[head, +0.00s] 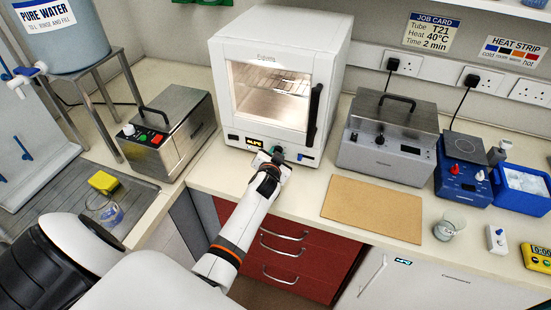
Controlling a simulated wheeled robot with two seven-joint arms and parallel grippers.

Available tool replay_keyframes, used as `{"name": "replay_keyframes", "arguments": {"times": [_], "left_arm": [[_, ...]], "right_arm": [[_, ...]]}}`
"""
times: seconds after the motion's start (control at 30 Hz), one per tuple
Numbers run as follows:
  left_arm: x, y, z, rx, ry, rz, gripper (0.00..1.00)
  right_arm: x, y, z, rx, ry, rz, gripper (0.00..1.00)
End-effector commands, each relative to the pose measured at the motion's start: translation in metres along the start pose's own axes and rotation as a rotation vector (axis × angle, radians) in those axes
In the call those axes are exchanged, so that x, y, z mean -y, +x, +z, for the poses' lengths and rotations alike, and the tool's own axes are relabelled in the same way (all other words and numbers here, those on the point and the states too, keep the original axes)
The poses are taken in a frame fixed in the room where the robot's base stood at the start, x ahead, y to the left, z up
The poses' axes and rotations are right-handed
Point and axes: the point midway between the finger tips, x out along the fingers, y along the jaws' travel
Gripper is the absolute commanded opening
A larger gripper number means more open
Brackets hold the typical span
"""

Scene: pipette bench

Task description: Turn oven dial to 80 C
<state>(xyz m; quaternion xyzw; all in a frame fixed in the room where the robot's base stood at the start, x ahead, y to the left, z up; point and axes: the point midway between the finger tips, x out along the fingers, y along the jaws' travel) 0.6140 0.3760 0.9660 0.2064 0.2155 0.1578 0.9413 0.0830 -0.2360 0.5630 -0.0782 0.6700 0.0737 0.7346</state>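The white oven (262,45) stands at the back of the bench with its door closed and its lit window (270,90) showing a wire rack inside. A black handle (315,108) is on the door's right side. A small display (254,142) with yellow digits, too small to read surely, is on the lower front panel. My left gripper (275,156) is at this panel, just right of the display, where a dark dial partly shows. The gripper covers most of the dial; I cannot tell whether its fingers are closed on it. My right gripper is not in view.
A steel box with buttons (178,125) stands left of the oven, and a grey lidded bath (388,140) stands right. A brown board (373,208) lies flat on the front bench. A beaker (449,226) and blue ice tray (520,190) are further right.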

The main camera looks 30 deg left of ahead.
Motion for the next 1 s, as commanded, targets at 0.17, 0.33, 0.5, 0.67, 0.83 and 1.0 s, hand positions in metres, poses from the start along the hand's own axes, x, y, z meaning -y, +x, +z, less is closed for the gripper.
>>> {"name": "replay_keyframes", "arguments": {"times": [0.17, 0.33, 0.5, 0.67, 0.83, 1.0], "left_arm": [[0.0007, 0.0003, -0.0009, -0.001, 0.036, 0.015, 0.04], [0.0004, 0.0001, -0.0002, -0.001, 0.047, 0.019, 0.04], [0.0003, 0.0, 0.0001, 0.0, 0.047, 0.019, 0.04], [0.0003, 0.0001, 0.0002, 0.0, 0.046, 0.019, 0.3], [0.0003, 0.0001, 0.0003, 0.0, 0.046, 0.019, 0.48], [0.0002, 0.0001, 0.0004, 0.001, 0.046, 0.019, 0.48]], "right_arm": [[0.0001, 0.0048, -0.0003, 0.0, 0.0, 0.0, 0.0], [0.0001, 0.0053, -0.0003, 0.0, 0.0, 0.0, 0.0], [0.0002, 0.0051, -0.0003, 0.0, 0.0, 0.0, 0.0], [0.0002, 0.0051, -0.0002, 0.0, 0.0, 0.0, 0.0], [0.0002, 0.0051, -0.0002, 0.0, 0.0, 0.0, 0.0], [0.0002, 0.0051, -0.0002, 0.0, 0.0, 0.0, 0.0]]}}
